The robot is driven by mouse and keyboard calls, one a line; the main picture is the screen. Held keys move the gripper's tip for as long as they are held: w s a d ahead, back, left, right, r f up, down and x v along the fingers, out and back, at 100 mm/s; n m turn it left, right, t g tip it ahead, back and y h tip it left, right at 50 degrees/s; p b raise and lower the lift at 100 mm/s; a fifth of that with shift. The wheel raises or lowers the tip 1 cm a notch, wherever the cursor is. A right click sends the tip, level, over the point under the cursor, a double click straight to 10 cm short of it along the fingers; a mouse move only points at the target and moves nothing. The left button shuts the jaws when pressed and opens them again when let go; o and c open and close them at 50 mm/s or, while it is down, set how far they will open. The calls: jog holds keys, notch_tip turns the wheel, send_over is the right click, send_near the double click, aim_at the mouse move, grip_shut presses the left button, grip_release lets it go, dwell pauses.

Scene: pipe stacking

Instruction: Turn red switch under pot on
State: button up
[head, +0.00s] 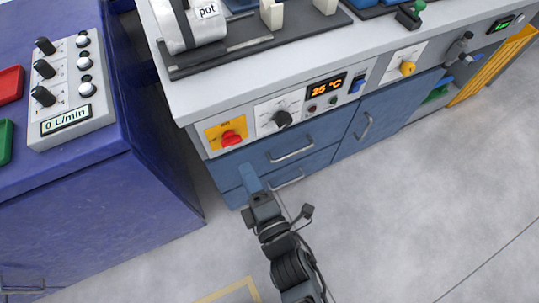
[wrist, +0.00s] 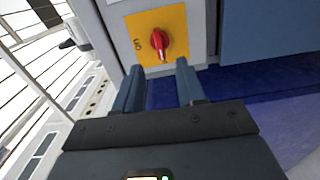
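The red switch (head: 231,138) sits on a yellow plate (head: 213,134) at the left end of the grey bench front, below the white pot (head: 190,27) labelled "pot". In the wrist view the red switch (wrist: 159,41) shows beyond my fingertips on its yellow plate (wrist: 142,25), which bears partly readable lettering. My gripper (head: 248,172) is in front of and below the switch in the head view. In the wrist view my gripper (wrist: 158,76) has its two fingers apart with nothing between them, and the switch lies just past the gap, apart from the fingers.
A black knob (head: 283,119), an orange display reading 25 °C (head: 326,88) and a yellow knob (head: 407,68) are along the same bench front. Blue drawers with handles (head: 291,151) are below. A blue cabinet (head: 100,200) stands at the left. The floor at right is clear.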

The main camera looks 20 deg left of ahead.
aim_at(233, 145)
jog(key=shift+b+x, duration=0.55)
jog(key=shift+x, duration=3.5)
jog(key=shift+c, duration=0.4)
grip_shut()
